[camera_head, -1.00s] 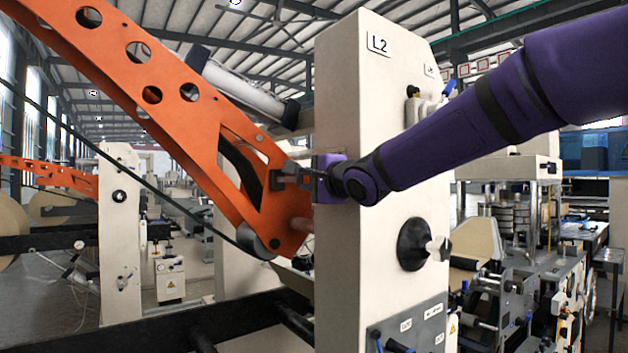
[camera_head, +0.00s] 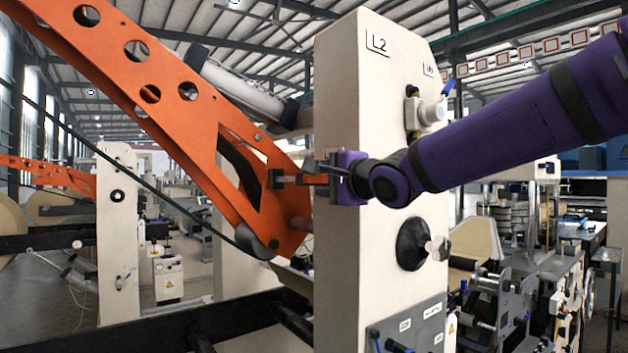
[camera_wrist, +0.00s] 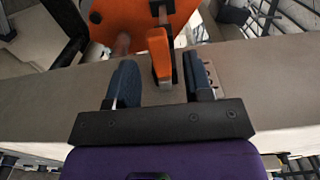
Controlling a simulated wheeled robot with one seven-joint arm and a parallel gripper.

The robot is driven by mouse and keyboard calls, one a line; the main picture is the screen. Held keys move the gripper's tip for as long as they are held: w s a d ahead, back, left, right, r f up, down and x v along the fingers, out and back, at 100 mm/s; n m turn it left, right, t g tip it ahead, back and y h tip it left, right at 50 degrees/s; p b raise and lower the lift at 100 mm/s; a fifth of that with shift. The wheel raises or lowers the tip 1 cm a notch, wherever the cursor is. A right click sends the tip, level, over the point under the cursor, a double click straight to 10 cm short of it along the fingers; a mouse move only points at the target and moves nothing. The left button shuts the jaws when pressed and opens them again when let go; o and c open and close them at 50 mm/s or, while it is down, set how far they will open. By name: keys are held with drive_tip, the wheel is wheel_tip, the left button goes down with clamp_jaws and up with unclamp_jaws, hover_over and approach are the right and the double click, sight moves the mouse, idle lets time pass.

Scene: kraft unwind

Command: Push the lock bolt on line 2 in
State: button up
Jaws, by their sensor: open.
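The column marked L2 (camera_head: 345,110) stands in the middle of the head view. At its left edge an orange handle (camera_head: 314,180), apparently the lock bolt's, lies level with a dark bracket (camera_head: 276,180) on the orange swing arm (camera_head: 180,110). In the wrist view the orange handle (camera_wrist: 160,56) is between my two blue-grey fingers, with visible gaps on both sides. A dark rod (camera_wrist: 162,14) runs beyond it to the orange arm. My gripper (camera_wrist: 162,82) is open; in the head view my gripper (camera_head: 330,170) is at the column's left edge, partly hiding the handle's near end.
A black knob (camera_head: 412,244) and a grey panel (camera_head: 410,328) are on the column below my arm. A small white valve (camera_head: 428,114) with a blue lever sits above it. A dark rail (camera_head: 240,318) crosses the lower left.

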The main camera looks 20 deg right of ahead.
drive_tip(key=shift+v, duration=2.25)
drive_tip(key=s+d+f+n+g+h, duration=0.2)
drive_tip(key=s+f+n+g, duration=0.4)
drive_tip(key=s+f, duration=0.4)
drive_tip(key=s+d+f+n+g+h, duration=0.3)
drive_tip(key=s+f+n+g, duration=0.3)
drive_tip(key=s+f, duration=0.5)
drive_tip(key=s+n, duration=0.2)
drive_tip(key=s, duration=0.1)
drive_tip(key=shift+s+d+f+h, duration=0.2)
drive_tip(key=shift+s+d+h, duration=0.1)
drive_tip(key=shift+s+d, duration=0.05)
drive_tip(key=shift+c, duration=0.5)
